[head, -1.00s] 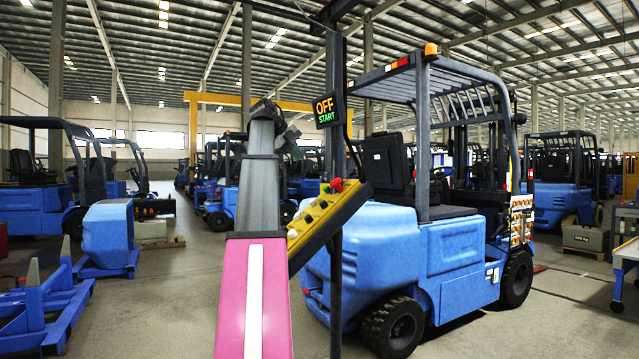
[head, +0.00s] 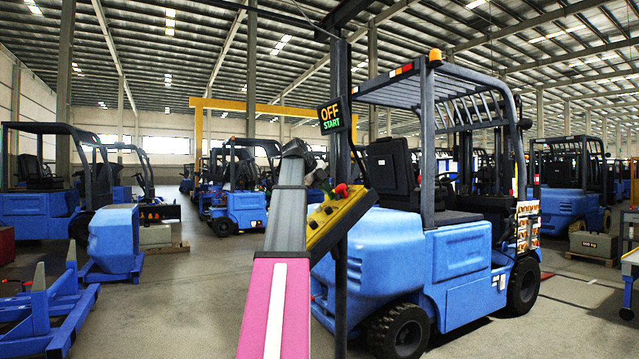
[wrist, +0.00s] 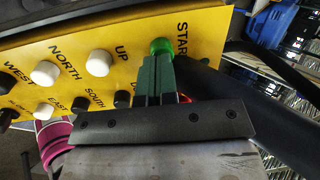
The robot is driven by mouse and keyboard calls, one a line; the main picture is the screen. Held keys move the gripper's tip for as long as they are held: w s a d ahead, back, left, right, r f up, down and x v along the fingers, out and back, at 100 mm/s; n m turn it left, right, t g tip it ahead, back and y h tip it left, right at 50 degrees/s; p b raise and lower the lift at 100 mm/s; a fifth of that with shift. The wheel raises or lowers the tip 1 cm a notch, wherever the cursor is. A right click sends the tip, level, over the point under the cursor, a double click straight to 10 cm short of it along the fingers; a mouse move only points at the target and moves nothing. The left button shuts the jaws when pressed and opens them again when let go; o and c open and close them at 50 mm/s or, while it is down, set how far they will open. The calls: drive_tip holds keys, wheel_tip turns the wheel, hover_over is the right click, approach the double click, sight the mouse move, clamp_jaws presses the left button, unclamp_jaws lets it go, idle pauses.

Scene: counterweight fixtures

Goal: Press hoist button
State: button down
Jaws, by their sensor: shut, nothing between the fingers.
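The yellow hoist pendant (head: 337,218) hangs tilted by the dark post in the middle of the head view, with a red knob (head: 341,190) at its upper end. In the wrist view the yellow panel (wrist: 120,25) carries the green START button (wrist: 161,46) and white and black buttons marked UP, NORTH, WEST, EAST and SOUTH. My gripper (wrist: 157,62) is shut and empty, its green fingertips right at the START button's lower edge. I cannot tell whether they touch it. A sign (head: 331,116) above the pendant reads OFF and START.
A blue forklift (head: 420,250) stands just right of and behind the pendant. The dark post (head: 341,290) rises close beside my arm. Blue frames (head: 45,310) and a blue counterweight block (head: 112,240) are at left. The floor between is clear.

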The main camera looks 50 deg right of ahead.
sight(332, 196)
drive_tip(key=shift+d+f, duration=0.15)
drive_tip(key=shift+f, duration=0.05)
drive_tip(key=shift+x, duration=0.9)
drive_tip(key=shift+s+f, duration=0.1)
drive_tip(key=shift+s, duration=0.05)
